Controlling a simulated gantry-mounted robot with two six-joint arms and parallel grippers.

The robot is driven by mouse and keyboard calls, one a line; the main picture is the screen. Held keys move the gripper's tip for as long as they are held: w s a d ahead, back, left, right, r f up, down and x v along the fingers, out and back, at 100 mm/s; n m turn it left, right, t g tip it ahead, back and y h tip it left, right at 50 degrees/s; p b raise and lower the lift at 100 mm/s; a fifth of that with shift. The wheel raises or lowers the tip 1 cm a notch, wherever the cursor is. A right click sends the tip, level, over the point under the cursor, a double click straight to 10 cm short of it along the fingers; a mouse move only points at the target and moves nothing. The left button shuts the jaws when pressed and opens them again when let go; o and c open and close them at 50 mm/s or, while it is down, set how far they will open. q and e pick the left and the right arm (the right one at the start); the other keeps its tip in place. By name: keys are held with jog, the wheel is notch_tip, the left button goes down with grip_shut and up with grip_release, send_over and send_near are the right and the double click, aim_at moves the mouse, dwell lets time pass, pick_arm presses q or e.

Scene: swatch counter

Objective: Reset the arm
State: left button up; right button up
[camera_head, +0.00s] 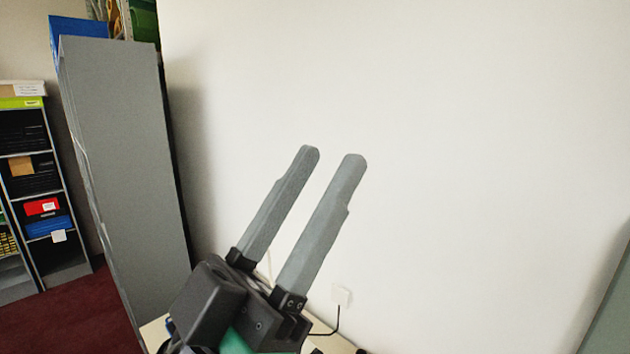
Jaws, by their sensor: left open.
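My left gripper (332,158) shows in the head view at the lower middle. Its two long grey fingers point up and to the right, apart from each other, with nothing between them. The black gripper body is below them at the bottom edge of the picture. The fingers stand in front of a plain white wall (470,120). My right gripper is not in the picture.
A tall grey cabinet (125,160) stands to the left of the gripper. Shelves (30,155) with boxes stand at the far left over a dark red floor (75,318). A pale surface shows partly behind the gripper. A grey-green panel (612,315) is at the right edge.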

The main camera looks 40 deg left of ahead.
pick_arm(q)
notch_tip(320, 180, up, 22)
jog(key=p, duration=2.2)
notch_tip(320, 180, down, 40)
jog(key=b, duration=4)
